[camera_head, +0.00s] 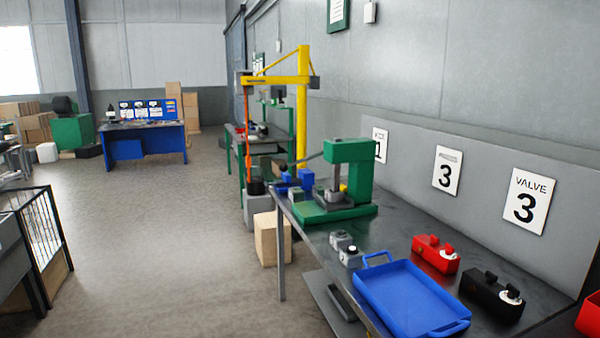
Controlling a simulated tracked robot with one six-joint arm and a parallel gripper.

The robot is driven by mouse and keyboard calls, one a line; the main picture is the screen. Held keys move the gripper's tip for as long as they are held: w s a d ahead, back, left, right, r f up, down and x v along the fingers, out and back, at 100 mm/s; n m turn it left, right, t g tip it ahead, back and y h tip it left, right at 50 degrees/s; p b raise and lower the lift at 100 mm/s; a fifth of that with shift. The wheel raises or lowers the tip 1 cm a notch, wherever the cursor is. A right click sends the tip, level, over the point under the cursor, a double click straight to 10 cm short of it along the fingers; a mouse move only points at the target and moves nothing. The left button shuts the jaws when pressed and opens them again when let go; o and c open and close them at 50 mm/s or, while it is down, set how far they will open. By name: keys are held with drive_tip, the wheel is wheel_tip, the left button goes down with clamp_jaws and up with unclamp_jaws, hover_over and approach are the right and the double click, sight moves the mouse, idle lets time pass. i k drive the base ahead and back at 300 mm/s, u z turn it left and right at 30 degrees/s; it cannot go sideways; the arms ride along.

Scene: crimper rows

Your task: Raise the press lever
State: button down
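The green press (360,172) stands on the far end of the dark workbench along the right wall. A thin dark lever (311,157) extends from the upper left of the press, tilted slightly down toward its outer end. That end is small and hard to make out against the things behind it. A small yellow and grey part (338,192) shows under the press head. My gripper is not in view, and nothing is seen touching the lever.
A blue tray (374,261), small grey boxes (342,240), a red box (435,254) and a black box (490,297) are on the bench (410,238). A yellow jib crane (302,110) and a cardboard box (270,240) stand beyond. The floor (170,240) left of the bench is open.

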sight(283, 167)
drive_tip(key=k, duration=0.2)
drive_tip(key=u, duration=0.3)
drive_tip(key=i, duration=1.2)
drive_tip(key=u, duration=0.4)
drive_tip(key=i, duration=2.1)
drive_tip(key=z, duration=0.2)
